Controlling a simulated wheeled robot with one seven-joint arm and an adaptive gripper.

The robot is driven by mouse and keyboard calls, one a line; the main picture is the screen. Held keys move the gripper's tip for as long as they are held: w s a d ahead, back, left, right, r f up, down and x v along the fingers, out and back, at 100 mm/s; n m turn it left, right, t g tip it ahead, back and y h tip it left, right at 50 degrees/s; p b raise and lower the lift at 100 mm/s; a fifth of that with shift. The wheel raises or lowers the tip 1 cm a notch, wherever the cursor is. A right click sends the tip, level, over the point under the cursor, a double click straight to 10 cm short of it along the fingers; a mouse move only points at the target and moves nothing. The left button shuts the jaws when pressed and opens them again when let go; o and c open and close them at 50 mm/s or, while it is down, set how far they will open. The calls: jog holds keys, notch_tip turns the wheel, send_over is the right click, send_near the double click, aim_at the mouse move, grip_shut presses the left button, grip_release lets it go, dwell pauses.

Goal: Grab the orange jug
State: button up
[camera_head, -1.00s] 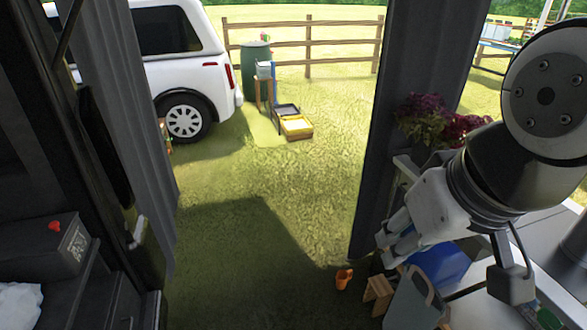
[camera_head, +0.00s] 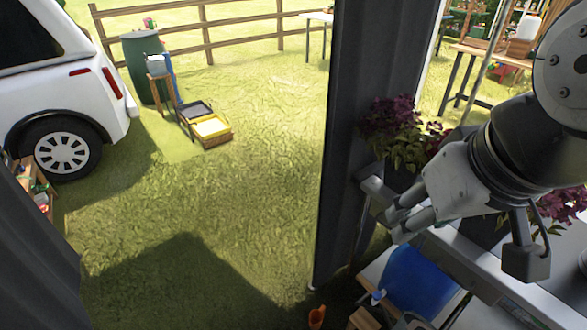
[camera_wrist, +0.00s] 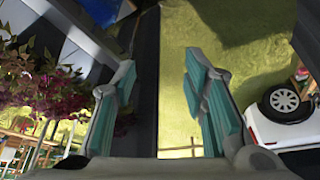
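A small orange object (camera_head: 317,316), which looks like the orange jug, is low on the grass at the bottom edge of the head view, partly cut off. My gripper (camera_head: 397,222) is up at the right, above and to the right of it and well apart from it. In the wrist view my gripper (camera_wrist: 163,92) has its two fingers spread, with nothing between them but grass and a dark post behind. The orange object cannot be made out in the wrist view.
A dark curtain post (camera_head: 350,150) stands left of my gripper. A bench (camera_head: 520,310) with purple flowers (camera_head: 390,125) and a blue container (camera_head: 420,280) is close under my arm. A white car (camera_head: 60,100) is at the left. The grass in the middle is free.

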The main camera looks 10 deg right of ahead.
jog(key=w+f+m+g+b, duration=0.1)
jog(key=w+f+b, duration=0.7)
jog(key=w, duration=0.8)
jog(key=w+f+m+g+b, duration=0.1)
jog(key=w+f+b, duration=0.3)
jog(key=w+f, duration=0.6)
jog(key=w+f+m+b, duration=0.2)
jog(key=w+f+b, duration=0.3)
jog(key=f, duration=0.9)
jog(key=w+f+m+g+b, duration=0.1)
jog(key=w+f+b, duration=0.3)
jog(key=w+f, duration=0.65)
jog(key=m+g+b, duration=0.2)
jog(key=m+b, duration=0.2)
jog(key=b, duration=1)
send_over(324, 306)
notch_tip(324, 306, down, 56)
jog(key=shift+f, duration=0.1)
notch_tip(324, 306, down, 8)
jog(key=b, duration=0.2)
jog(key=shift+b, duration=0.4)
jog(key=shift+a+f+b, duration=0.1)
jog(key=shift+f+b, duration=1.7)
jog(key=shift+f, duration=1.1)
jog(key=shift+r, duration=0.1)
grip_shut()
